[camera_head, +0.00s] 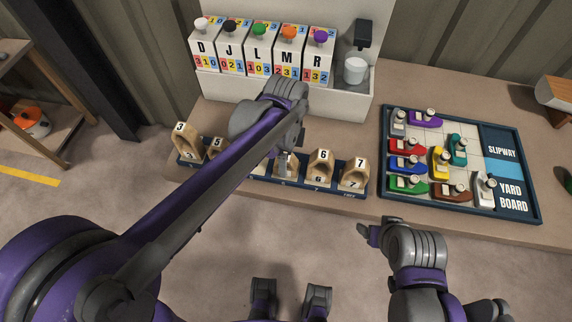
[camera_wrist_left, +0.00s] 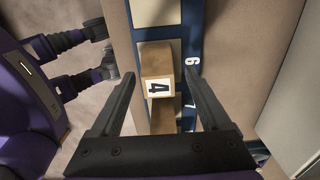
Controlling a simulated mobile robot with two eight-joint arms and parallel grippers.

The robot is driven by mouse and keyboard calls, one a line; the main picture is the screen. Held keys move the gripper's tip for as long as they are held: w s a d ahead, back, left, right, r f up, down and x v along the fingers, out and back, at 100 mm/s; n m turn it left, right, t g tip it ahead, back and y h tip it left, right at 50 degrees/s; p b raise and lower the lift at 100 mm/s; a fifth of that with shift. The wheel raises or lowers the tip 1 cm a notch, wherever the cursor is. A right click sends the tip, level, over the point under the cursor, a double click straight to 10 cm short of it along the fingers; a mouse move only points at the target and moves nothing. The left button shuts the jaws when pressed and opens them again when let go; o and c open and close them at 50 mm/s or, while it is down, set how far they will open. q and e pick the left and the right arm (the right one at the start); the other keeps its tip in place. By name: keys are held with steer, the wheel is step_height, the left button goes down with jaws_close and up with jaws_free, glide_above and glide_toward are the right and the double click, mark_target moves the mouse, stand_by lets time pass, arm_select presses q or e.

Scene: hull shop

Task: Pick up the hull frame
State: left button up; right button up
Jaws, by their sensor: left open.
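Several wooden hull frames with number labels stand in a dark blue rack (camera_head: 262,178) along the front of the bench. One hull frame labelled 4 (camera_wrist_left: 157,86) lies between the fingers of my left gripper (camera_wrist_left: 161,76) in the left wrist view. The fingers are open, with a gap on each side of it. In the head view my left gripper (camera_head: 288,150) is over the middle of the rack, and the arm hides part of the row. My right gripper (camera_head: 371,233) is in front of the bench, away from the rack; its jaw gap cannot be made out.
Frames labelled 3 (camera_head: 186,142), 6 (camera_head: 320,166) and 7 (camera_head: 354,174) stand close by in the rack. Lettered boxes (camera_head: 262,52) with coloured knobs stand behind. A yard board (camera_head: 515,212) with several toy boats lies to the right. Bare bench shows between rack and board.

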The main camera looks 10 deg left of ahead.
arm_select(q)
steer(key=shift+f, duration=1.5)
jaws_close()
